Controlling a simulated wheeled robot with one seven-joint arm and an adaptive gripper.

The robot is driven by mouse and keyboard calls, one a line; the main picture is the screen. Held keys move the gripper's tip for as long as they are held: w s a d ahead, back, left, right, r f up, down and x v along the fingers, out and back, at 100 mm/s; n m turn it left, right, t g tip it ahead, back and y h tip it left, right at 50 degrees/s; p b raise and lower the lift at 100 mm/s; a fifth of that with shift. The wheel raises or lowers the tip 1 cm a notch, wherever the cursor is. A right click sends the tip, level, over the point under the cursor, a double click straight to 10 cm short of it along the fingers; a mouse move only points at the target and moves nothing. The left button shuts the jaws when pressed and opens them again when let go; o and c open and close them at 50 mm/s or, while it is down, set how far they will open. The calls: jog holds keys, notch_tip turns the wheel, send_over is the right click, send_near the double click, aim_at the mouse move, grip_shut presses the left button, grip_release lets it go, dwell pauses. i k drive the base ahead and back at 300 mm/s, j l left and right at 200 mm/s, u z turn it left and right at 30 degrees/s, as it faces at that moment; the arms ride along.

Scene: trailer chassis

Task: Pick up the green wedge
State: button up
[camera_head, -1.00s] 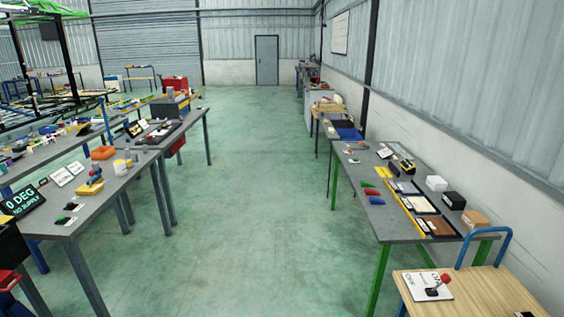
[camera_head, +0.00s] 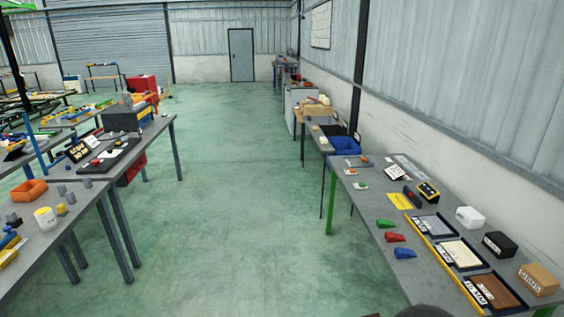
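The green wedge (camera_head: 385,224) lies on the grey table (camera_head: 367,205) at the right, near the table's left edge. A red wedge (camera_head: 395,238) and a blue wedge (camera_head: 404,253) lie just nearer than it, in a row along the same edge. Nothing touches the green wedge as far as I can see. My gripper is not in view.
Beside the wedges are a yellow strip and trays (camera_head: 460,253). White (camera_head: 469,217), black (camera_head: 499,244) and tan (camera_head: 538,279) boxes stand behind them. Another cluttered table (camera_head: 80,200) stands at the left. The green floor (camera_head: 230,210) between the tables is clear.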

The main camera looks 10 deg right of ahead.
aim_at(381, 223)
jog(key=i, duration=2.05)
jog(key=i+z, duration=0.4)
jog(key=i+j+z, duration=0.2)
jog(key=z, duration=0.15)
jog(key=i+j+z, duration=0.4)
jog(key=l+z, duration=0.1)
jog(key=z, duration=2.45)
